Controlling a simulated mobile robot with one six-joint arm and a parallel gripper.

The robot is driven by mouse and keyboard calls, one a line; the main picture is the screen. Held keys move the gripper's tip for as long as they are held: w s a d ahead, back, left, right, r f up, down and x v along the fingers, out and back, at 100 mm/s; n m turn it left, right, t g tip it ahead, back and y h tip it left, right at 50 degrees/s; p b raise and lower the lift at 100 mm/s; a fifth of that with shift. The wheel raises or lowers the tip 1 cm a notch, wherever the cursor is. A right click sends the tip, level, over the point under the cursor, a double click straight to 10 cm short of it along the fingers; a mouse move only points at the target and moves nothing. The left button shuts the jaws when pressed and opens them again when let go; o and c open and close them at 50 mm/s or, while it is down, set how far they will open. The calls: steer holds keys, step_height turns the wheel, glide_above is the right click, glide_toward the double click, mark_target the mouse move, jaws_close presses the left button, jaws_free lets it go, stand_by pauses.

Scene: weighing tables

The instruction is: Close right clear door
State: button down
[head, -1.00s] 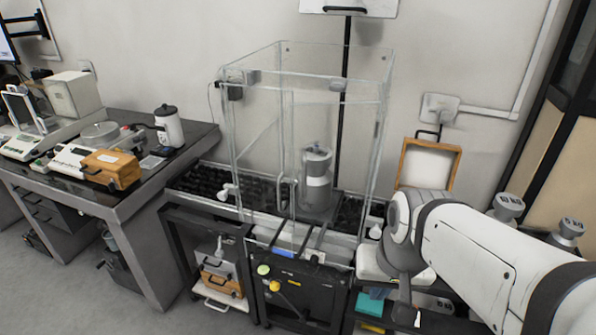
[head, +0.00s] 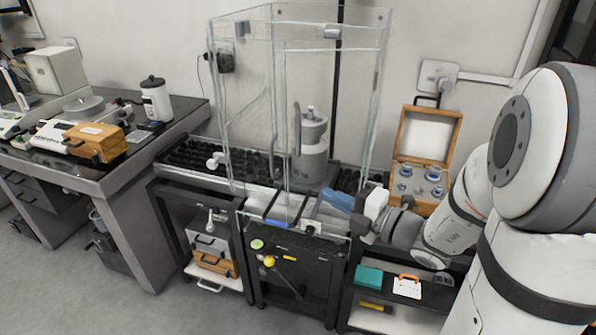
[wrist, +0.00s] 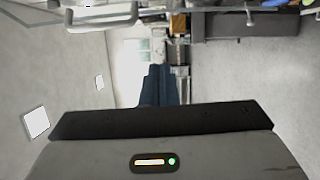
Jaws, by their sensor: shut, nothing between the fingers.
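The clear enclosure (head: 240,110) stands on the middle bench, with clear panels and thin edges. A clear panel (head: 335,95) on its right front side looks like the right door; its exact angle is hard to tell through the overlapping panes. A grey upright handle (head: 297,130) shows near the panel's left edge. My gripper (head: 332,197), with blue fingers, is shut and empty at the enclosure's lower right front; contact with the panel cannot be told. In the wrist view the blue fingers (wrist: 158,86) are together, and a white handle-like bar (wrist: 102,20) shows at the upper left.
A grey metal cylinder (head: 312,150) stands inside the enclosure. An open wooden case (head: 400,150) of weights sits to the right. A left table (head: 90,180) holds balances and a wooden box (head: 95,142). Grey floor lies open in front.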

mark_target(295, 168)
steer(key=w+a+p, duration=0.1)
steer(key=w+a, duration=0.1)
steer(key=w, duration=0.1)
steer(key=w+a+p, duration=0.2)
steer(key=w+a, duration=0.1)
steer(key=w, duration=0.1)
steer(key=w+a+p, duration=0.1)
steer(key=w+a, duration=0.1)
steer(key=w, duration=0.1)
steer(key=shift+w+a+p, duration=0.3)
steer(key=shift+a+p, duration=0.1)
